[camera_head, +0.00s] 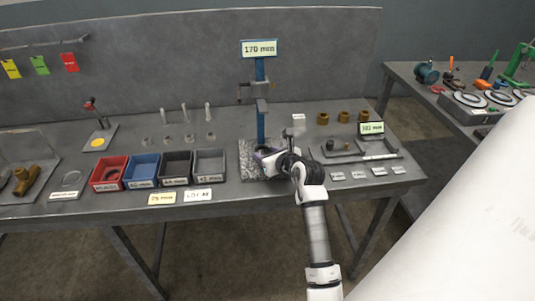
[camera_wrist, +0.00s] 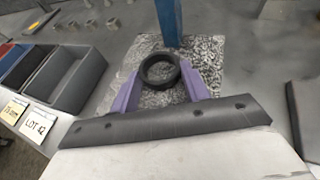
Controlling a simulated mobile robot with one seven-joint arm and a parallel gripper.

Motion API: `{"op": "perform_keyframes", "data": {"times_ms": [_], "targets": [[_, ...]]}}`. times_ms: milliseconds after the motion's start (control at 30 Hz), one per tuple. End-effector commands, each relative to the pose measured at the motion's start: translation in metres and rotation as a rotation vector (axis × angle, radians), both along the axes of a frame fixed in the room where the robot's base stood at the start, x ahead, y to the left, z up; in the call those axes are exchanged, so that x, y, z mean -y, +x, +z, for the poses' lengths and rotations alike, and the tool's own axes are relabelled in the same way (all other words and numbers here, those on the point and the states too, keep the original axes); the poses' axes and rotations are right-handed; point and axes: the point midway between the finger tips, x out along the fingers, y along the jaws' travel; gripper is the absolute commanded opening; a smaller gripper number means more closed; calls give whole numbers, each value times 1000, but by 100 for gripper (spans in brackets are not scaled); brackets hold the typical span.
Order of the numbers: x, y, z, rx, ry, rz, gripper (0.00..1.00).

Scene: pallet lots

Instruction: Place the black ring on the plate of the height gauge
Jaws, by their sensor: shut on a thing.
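The height gauge has a blue column (camera_head: 261,120) with a 170 mm sign on top and a speckled granite plate (camera_head: 247,168) at its foot. In the wrist view the plate (camera_wrist: 208,62) lies below my gripper and the column's foot is just beyond. My gripper (camera_wrist: 160,76) has purple fingers shut on the black ring (camera_wrist: 148,79), one on each side. The ring is over the plate, close in front of the column. I cannot tell whether it touches the plate. In the head view my gripper (camera_head: 267,156) largely hides the ring.
Red (camera_head: 109,172), blue (camera_head: 143,170), black and grey (camera_head: 209,164) bins stand left of the plate, with label cards in front. A tray (camera_head: 360,151) with a 102 mm sign and several brown bushings (camera_head: 343,117) are to the right. A second bench stands at far right.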

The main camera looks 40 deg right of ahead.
Motion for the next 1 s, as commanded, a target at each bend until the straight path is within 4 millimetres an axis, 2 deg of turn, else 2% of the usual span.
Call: {"op": "perform_keyframes", "data": {"times_ms": [33, 67, 200, 600, 767, 1000], "targets": [[0, 0, -4, 0, 1, 0, 24], [0, 0, -3, 0, 0, 0, 48], [0, 0, -2, -1, 0, 0, 67], [0, -2, 4, 0, 0, 0, 68], [-4, -28, 10, 3, 0, -2, 68], [-11, -76, 31, 3, 0, -2, 68]]}}
